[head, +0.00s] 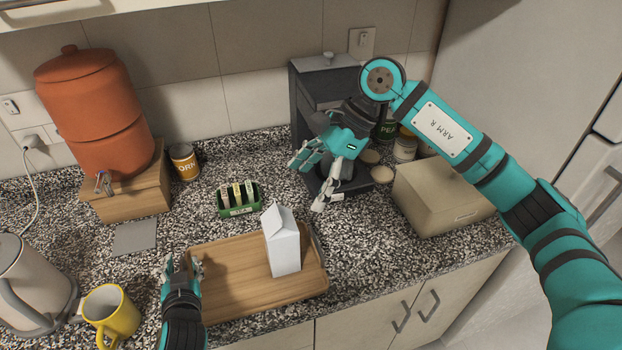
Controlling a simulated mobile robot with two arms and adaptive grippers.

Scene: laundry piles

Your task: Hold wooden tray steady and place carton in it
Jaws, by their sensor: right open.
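The wooden tray (225,285) lies on the speckled counter at the front middle. The white carton (284,249) stands upright in the right part of the tray, with its gabled top up. My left gripper (183,264) is at the tray's left end, with its fingers apart around the edge there; whether they clamp the rim cannot be made out. My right gripper (309,178) is open and empty, behind and above the carton and apart from it, in front of the dark coffee machine.
A green box of sachets (238,208) sits just behind the tray. A beige bread box (440,198) and several jars stand right, the coffee machine (310,95) behind. A yellow mug (108,312), kettle (28,285) and orange dispenser (95,120) are left.

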